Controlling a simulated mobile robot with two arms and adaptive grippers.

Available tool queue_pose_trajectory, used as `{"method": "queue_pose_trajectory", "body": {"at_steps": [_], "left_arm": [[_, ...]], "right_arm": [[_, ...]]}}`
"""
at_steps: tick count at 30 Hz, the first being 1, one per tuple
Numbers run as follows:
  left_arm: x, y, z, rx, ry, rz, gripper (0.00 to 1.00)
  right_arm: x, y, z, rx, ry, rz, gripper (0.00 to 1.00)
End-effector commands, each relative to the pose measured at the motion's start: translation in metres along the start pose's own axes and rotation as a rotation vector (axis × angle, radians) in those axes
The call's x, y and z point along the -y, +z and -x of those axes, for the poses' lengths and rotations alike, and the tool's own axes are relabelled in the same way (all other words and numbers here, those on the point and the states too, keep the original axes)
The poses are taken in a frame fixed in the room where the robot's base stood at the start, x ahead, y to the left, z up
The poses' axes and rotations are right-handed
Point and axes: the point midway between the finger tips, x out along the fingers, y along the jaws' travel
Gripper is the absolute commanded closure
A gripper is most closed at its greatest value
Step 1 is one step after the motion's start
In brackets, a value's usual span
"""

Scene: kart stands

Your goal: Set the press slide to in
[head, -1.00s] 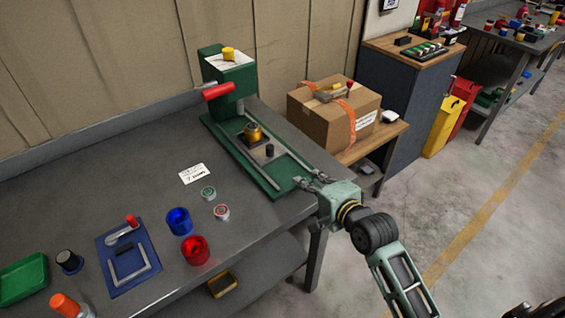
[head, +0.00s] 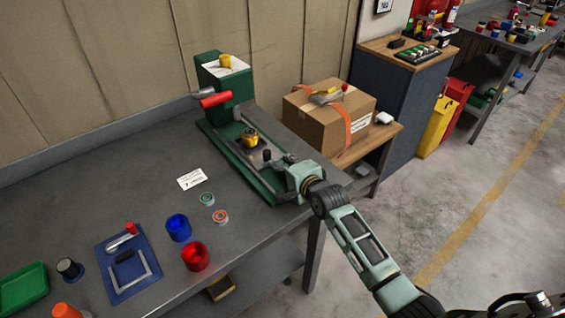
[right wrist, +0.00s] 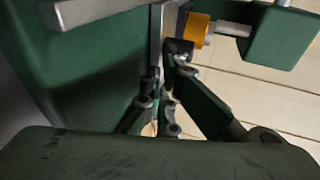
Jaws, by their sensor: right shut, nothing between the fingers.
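The green press (head: 224,82) stands on the bench against the wall, with a red handle (head: 215,100). Its slide (head: 248,151) is a dark plate between rails on the green base, carrying a brass piece (head: 250,137) and a black knob (head: 267,154) near its front edge. The slide sits partway along the rails, in front of the press head. My right gripper (head: 272,163) is shut and empty, just in front of the knob. In the right wrist view, the closed fingers (right wrist: 165,85) point at the black knob (right wrist: 180,47); contact is unclear. My left gripper is not in view.
A cardboard box (head: 328,116) stands on a wooden shelf right of the press. A white card (head: 191,179), small round tins, a blue cup (head: 178,228), a red cup (head: 195,256) and a blue fixture plate (head: 117,288) lie left of the arm. Bare bench lies left of the press.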

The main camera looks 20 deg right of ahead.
Motion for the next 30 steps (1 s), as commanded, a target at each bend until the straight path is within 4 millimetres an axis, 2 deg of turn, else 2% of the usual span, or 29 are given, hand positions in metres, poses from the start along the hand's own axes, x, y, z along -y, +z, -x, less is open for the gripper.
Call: {"method": "queue_pose_trajectory", "body": {"at_steps": [9, 11, 18, 21, 30], "left_arm": [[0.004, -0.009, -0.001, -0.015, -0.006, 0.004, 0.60], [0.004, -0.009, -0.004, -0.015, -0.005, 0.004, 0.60], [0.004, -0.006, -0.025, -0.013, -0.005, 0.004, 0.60], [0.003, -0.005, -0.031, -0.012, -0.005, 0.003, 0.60], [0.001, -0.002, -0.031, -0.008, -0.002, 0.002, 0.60]], "right_arm": [[0.000, 0.000, -0.002, 0.000, -0.001, -0.001, 1.00], [0.002, 0.001, -0.009, -0.001, -0.002, -0.002, 1.00], [0.014, 0.009, -0.054, -0.001, -0.004, -0.005, 1.00], [0.018, 0.011, -0.067, -0.001, -0.002, -0.004, 1.00], [0.024, 0.013, -0.074, 0.001, -0.001, -0.001, 1.00]]}}
